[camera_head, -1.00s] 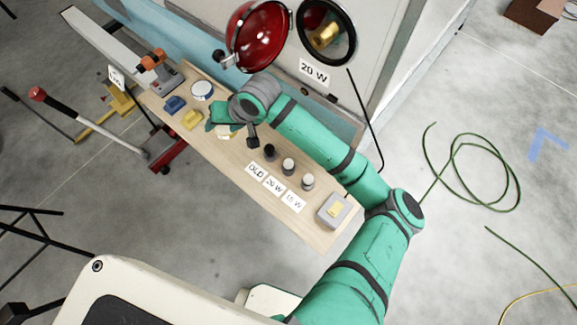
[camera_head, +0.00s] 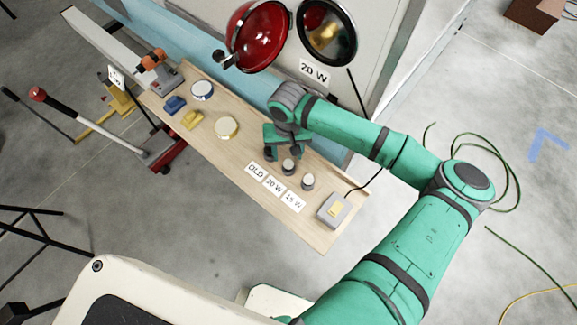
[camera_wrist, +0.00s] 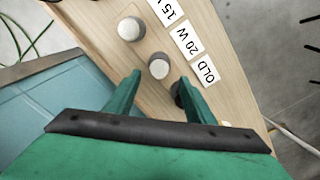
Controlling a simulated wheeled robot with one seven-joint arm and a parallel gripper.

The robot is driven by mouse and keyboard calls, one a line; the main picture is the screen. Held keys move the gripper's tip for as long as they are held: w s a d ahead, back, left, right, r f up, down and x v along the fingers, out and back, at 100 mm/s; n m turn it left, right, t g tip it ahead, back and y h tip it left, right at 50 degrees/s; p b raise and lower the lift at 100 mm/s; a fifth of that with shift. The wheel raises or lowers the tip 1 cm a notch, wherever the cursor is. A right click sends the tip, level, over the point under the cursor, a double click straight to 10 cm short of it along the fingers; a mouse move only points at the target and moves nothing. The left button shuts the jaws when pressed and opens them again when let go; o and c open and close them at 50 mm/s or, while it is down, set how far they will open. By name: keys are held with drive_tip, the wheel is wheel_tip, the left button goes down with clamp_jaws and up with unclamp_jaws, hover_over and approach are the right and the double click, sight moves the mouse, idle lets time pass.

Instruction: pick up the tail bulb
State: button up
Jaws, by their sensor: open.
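Three small bulb-like cylinders stand in a row on the wooden bench by labels. A white-topped one (camera_head: 289,166) is by the "20 W" card and another (camera_head: 307,181) by the "15 W" card. In the wrist view the 20 W one (camera_wrist: 159,68) shows just ahead of and between my fingertips, the 15 W one (camera_wrist: 130,29) farther off. A dark one (camera_wrist: 178,92) by "OLD" is partly hidden behind the right finger. My gripper (camera_head: 283,153) is open and empty, above the bench; it also shows in the wrist view (camera_wrist: 160,78).
An open tail lamp, with red lens (camera_head: 260,38) and round housing (camera_head: 326,34), is on the wall above a "20 W" sign (camera_head: 314,72). A grey switch box (camera_head: 334,209) sits at the bench's right end. A cream disc (camera_head: 226,127) and yellow and blue pieces lie left.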

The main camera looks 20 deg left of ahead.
sight(289, 161)
drive_tip(key=shift+s+d+f, duration=0.1)
drive_tip(key=shift+f, duration=1.25)
drive_tip(key=shift+s+d+f, duration=0.1)
drive_tip(key=shift+f, duration=1.25)
drive_tip(key=c, duration=1.2)
